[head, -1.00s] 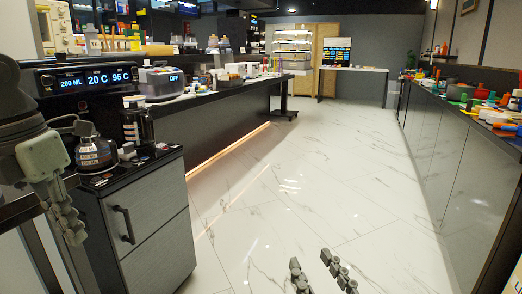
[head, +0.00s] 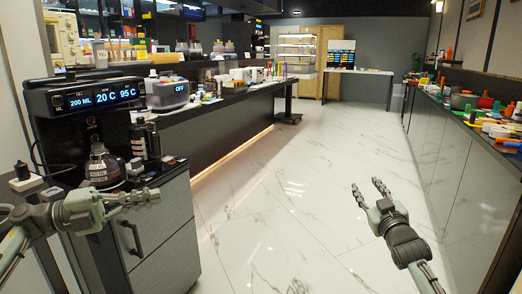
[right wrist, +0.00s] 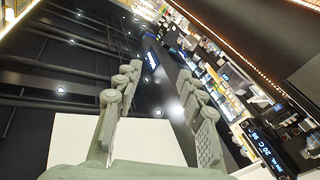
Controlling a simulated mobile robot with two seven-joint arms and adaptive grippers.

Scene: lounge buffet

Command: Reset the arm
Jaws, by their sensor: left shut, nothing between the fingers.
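My left gripper (head: 150,196) is at the left of the head view, its fingers together and empty, pointing right in front of the dispenser cabinet. My right gripper (head: 368,188) is over the open floor at the right of the head view, fingers apart and nothing between them. Its two fingers (right wrist: 160,72) also show spread and empty in the right wrist view, pointing up towards the dark ceiling.
A dispenser (head: 98,97) with a lit display and a glass flask (head: 103,166) stand on the cabinet (head: 152,242) close to my left gripper. A long counter (head: 225,130) runs behind it. A cluttered right counter (head: 455,155) lines the other side. The marble floor (head: 270,215) between is clear.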

